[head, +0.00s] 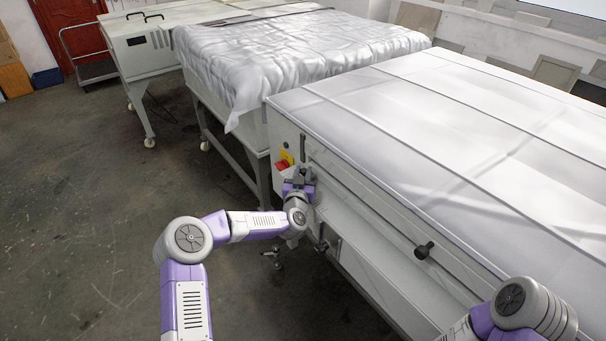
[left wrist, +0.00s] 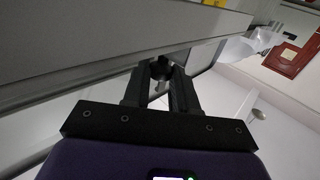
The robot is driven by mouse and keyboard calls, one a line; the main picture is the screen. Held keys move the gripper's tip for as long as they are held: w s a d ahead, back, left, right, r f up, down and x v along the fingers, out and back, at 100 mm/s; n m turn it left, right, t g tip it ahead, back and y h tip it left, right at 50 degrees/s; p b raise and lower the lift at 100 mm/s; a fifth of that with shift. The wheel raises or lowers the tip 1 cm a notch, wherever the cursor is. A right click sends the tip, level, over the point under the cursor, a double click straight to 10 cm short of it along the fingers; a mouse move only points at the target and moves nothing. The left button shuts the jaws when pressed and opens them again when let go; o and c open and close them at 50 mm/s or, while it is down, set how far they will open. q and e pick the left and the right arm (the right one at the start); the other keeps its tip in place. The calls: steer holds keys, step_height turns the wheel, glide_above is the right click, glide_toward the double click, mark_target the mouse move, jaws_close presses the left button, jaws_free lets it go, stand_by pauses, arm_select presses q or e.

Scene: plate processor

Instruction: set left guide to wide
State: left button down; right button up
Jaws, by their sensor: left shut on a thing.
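The plate processor (head: 380,245) is the pale grey machine on the right, with a long slot and rail along its front. My left gripper (head: 302,175) is at the left end of this front, below the red and yellow switch. In the left wrist view my left gripper (left wrist: 161,82) is shut on a small dark knob (left wrist: 160,68), which I take as the left guide's knob. In the head view the gripper hides this knob. A second black knob (head: 424,250) sticks out farther right on the front, apart from any gripper. My right gripper is out of view.
A red and yellow switch (head: 284,161) sits just above my left gripper. A smaller black fitting (head: 321,246) is lower on the front. A sheet-covered table (head: 300,60) adjoins behind. The floor (head: 80,200) at left is clear.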

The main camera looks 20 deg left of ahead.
arm_select(q)
steer(key=w+a+b, duration=0.1)
steer(key=a, duration=0.1)
steer(key=w+a+b, duration=0.1)
steer(key=shift+w+a, duration=0.35)
steer(key=shift+w, duration=0.05)
steer(key=shift+w+a, duration=0.2)
steer(key=shift+a, duration=0.05)
steer(key=shift+a+r, duration=0.15)
steer(key=shift+a, duration=0.05)
steer(key=c, duration=0.9)
jaws_free()
steer(key=shift+w, duration=0.15)
steer(key=shift+c, duration=0.2)
